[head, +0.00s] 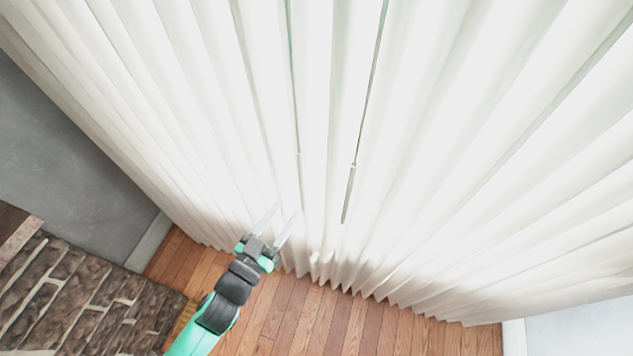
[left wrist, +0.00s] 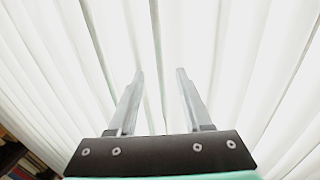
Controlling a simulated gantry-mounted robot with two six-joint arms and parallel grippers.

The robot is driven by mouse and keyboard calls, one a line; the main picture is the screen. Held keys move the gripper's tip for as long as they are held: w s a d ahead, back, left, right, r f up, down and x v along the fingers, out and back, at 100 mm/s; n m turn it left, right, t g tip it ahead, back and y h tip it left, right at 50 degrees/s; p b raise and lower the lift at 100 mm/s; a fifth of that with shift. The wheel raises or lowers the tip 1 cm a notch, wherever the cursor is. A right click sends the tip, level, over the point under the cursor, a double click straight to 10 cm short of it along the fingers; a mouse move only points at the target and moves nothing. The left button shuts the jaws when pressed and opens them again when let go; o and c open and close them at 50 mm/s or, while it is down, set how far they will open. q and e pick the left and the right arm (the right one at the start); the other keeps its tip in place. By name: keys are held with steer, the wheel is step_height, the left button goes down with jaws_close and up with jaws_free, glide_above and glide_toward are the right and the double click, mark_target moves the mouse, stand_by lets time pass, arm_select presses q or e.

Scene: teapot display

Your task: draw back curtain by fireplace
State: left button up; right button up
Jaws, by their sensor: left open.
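A white pleated curtain (head: 440,130) fills most of the head view and hangs down to the wooden floor. Two thin draw rods hang in front of it near the middle: one with its lower end at the centre (head: 350,185), another thinner one to its left (head: 294,90). My left gripper (head: 281,215) is open in front of the curtain's lower left part, left of both rods. In the left wrist view, its two fingers (left wrist: 159,75) are apart with pale curtain folds behind and nothing clearly between them. Whether the fingertips touch the fabric cannot be told. My right gripper is not in view.
A stone fireplace (head: 75,300) stands at the lower left, beside a grey wall (head: 65,130). The wooden floor (head: 310,320) is clear below the curtain. A pale wall (head: 575,330) is at the lower right.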

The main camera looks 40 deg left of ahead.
mark_target(314, 164)
arm_select(q)
steer(key=p+x, duration=0.2)
steer(key=x, duration=0.9)
steer(key=shift+w, duration=0.25)
steer(key=shift+r, duration=0.15)
jaws_close()
stand_by(0.7)
